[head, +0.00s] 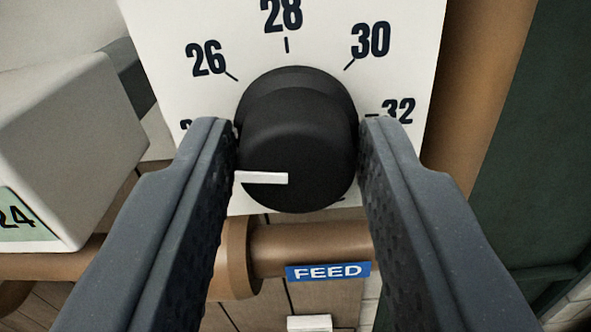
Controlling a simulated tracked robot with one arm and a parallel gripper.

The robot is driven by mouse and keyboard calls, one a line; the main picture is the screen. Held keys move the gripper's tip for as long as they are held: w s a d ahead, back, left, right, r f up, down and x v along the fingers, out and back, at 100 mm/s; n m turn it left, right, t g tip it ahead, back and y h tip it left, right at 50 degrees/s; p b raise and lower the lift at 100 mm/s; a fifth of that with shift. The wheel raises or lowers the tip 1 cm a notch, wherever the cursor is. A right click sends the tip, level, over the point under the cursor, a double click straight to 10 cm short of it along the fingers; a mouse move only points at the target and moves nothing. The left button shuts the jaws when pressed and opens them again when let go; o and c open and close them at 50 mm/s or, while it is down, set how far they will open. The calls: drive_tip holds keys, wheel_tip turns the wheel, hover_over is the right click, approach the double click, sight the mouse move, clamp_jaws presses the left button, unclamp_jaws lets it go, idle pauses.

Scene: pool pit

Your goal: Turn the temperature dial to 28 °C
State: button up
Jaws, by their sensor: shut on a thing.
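The temperature dial (310,140) is a round black knob in the middle of the head view. It stands out from a white scale plate (335,50) marked 26, 28, 30 and 32. A further mark at the left is mostly hidden behind my left finger. The white pointer line (262,177) on the knob points left, slightly below the partly hidden left mark. The 28 mark (286,45) is straight above the knob. My gripper (298,135) is shut on the dial, with one finger on its left side and one on its right.
A brown pipe (310,240) with a blue FEED label (328,271) runs below the dial. A pale box (65,140) with a green display stands at the left. A brown vertical pipe (485,75) and a dark green surface (545,150) are at the right.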

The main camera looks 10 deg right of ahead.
drive_tip(key=m, duration=0.4)
drive_tip(key=shift+a+r, duration=0.15)
drive_tip(key=shift+r+m+b, duration=0.15)
drive_tip(key=shift+m+b, duration=0.25)
drive_tip(key=shift+m, duration=0.6)
drive_tip(key=m, duration=0.2)
drive_tip(key=shift+m, duration=0.4)
drive_tip(key=m, duration=0.3)
drive_tip(key=shift+f+m, duration=0.15)
drive_tip(key=shift+m, duration=1)
drive_tip(key=shift+f+m, duration=0.1)
drive_tip(key=shift+m, duration=1.05)
drive_tip(key=o, duration=1)
drive_tip(key=shift+w+f, duration=0.1)
drive_tip(key=shift+w, duration=0.05)
drive_tip(key=shift+c, duration=0.2)
